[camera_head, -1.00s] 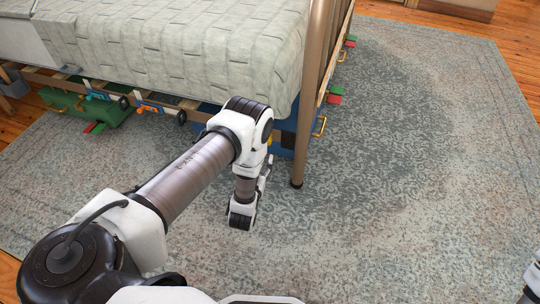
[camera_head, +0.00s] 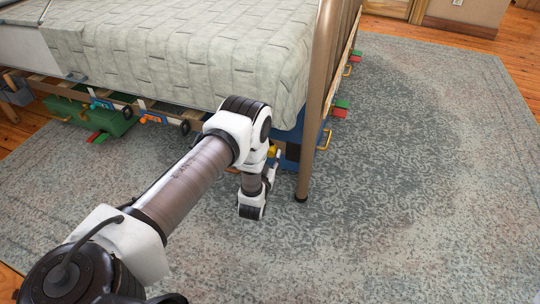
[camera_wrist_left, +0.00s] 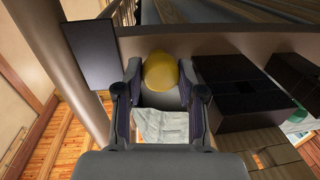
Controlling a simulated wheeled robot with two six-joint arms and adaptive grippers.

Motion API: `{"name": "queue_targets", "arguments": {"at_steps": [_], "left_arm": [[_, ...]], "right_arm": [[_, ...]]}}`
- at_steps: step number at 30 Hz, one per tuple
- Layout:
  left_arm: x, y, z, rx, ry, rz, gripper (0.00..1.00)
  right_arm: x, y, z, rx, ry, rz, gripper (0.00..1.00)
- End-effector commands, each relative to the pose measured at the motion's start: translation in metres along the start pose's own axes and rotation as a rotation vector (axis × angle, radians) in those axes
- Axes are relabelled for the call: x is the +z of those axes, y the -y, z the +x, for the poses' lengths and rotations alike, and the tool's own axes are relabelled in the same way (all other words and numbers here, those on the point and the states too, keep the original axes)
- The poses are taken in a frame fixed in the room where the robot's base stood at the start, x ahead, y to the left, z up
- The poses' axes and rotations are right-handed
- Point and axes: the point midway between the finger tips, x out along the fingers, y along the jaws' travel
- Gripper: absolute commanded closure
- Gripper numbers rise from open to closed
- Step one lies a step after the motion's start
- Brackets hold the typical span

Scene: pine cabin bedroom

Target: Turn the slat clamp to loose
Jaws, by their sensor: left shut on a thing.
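A rounded yellow knob (camera_wrist_left: 160,72), which I take to be the slat clamp, sits on the bed frame's side rail. In the left wrist view my left gripper (camera_wrist_left: 161,84) has one finger on each side of it and is shut on it. In the head view a small patch of yellow (camera_head: 272,151) shows beside my left wrist, under the mattress edge. My left arm hides most of the gripper there. Which way the knob is turned cannot be told. My right gripper is out of view.
The bed's metal post (camera_head: 318,100) stands just right of my left arm. Along the rail are blue and orange clips (camera_head: 150,117), and a green bin (camera_head: 105,122) stands under the bed. The patterned rug (camera_head: 420,190) is clear to the right.

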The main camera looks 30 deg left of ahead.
Motion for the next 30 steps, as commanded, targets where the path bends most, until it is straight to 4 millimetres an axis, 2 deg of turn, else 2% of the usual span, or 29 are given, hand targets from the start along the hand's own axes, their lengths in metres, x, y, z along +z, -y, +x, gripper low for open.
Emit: {"name": "queue_targets", "arguments": {"at_steps": [8,14,30], "left_arm": [[-0.001,0.001,0.0,-0.002,-0.006,0.051,0.96],[-0.002,0.001,0.0,-0.002,-0.017,0.159,0.96],[-0.001,0.001,0.0,-0.006,-0.066,0.647,0.96]], "right_arm": [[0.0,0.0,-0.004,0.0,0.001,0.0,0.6],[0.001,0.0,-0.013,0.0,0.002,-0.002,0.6],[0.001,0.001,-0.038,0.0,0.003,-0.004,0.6]]}}
